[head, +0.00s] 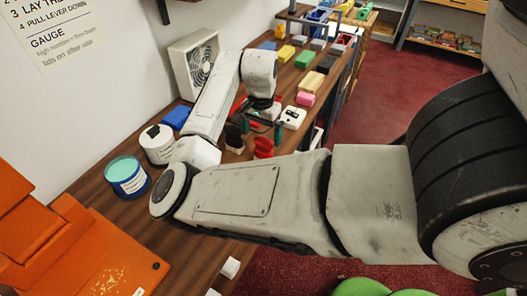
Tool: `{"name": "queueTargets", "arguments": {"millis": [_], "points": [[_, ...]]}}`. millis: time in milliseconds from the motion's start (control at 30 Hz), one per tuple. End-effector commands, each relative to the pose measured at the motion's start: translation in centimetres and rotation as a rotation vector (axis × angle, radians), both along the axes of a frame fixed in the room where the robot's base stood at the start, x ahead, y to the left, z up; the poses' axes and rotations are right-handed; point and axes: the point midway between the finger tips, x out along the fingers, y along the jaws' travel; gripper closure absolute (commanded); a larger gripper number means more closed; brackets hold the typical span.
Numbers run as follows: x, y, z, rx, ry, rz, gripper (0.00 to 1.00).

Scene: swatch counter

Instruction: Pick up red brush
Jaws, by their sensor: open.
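A small red object (263,147), which may be the red brush, lies on the brown counter (222,222) just below my gripper in the picture. It is too small to make out bristles or a handle. Another red patch (238,106) shows beside my wrist, partly hidden by my arm. My gripper (263,123) points down over the counter, open, with dark fingers. I cannot tell whether anything stands between the fingers.
A white device (293,117) stands close right of my gripper, and a brown-and-black item (234,138) close left. A white can (157,144), a teal-topped tin (127,177) and a blue block (176,117) stand left. Several coloured blocks fill the far counter.

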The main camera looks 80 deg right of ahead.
Motion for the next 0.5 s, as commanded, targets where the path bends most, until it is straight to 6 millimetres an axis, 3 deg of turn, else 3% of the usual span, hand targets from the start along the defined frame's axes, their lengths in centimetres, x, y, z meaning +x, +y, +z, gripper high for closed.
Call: {"name": "queueTargets", "arguments": {"millis": [233,500], "points": [[-0.2,0.1,-1.7,0.001,0.000,-0.001,0.00],[-0.7,0.2,-5.4,0.001,0.000,0.000,0.00]]}}
